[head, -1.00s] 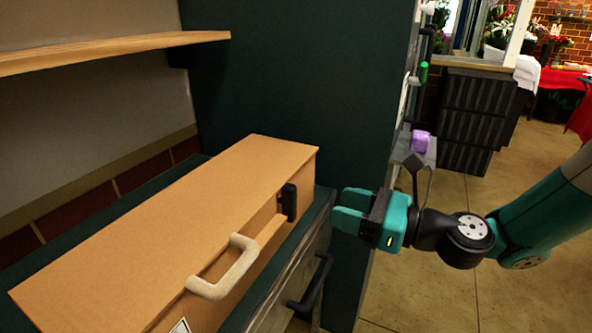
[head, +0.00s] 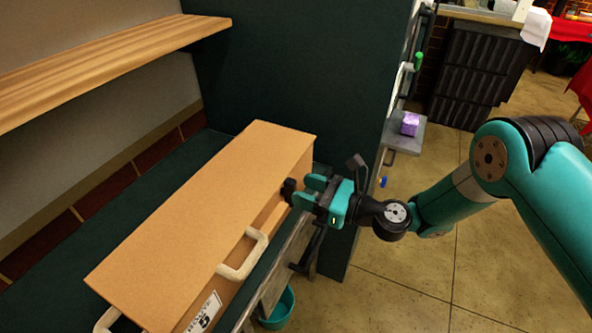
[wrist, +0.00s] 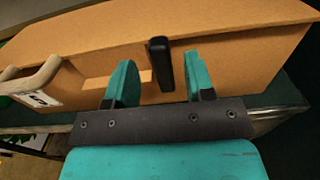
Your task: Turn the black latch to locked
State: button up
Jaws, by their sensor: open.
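The black latch (wrist: 161,64) is a small upright bar on the front of an orange-tan box (head: 215,195). In the wrist view it stands vertical between my two teal fingers, closer to the right one. In the head view the latch (head: 288,189) shows at the box's right end, just left of my fingertips. My gripper (head: 302,191) is open, and it also shows in the wrist view (wrist: 158,82). The fingers reach toward the box front on either side of the latch. I cannot tell whether either finger touches it.
The box has a cream handle (head: 243,256) and a white label (head: 204,313) left of the latch. A dark drawer handle (head: 308,250) sits below my gripper. A dark green panel (head: 300,80) rises behind. A wooden shelf (head: 110,65) hangs above left. Floor at right is open.

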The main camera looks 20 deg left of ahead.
aim_at(287, 192)
jog(key=shift+w+a, duration=0.15)
jog(key=shift+a, duration=1.3)
jog(key=shift+c, duration=0.5)
grip_shut()
jog(key=shift+f+n+b, duration=0.1)
jog(key=shift+n+b, duration=0.2)
jog(key=shift+b, duration=0.2)
jog(key=shift+s+a+f+n+b, duration=0.1)
jog(key=shift+s+n+b, duration=0.2)
jog(key=shift+n+b, duration=0.95)
jog(key=shift+s+d+f+n+b, duration=0.1)
jog(key=shift+s+n+b, duration=0.2)
jog(key=shift+n+b, duration=0.9)
jog(key=shift+s+a+f+n+b, duration=0.1)
jog(key=shift+s+n+b, duration=0.2)
jog(key=shift+n+b, duration=0.95)
jog(key=shift+n+p, duration=0.4)
jog(key=shift+n, duration=0.2)
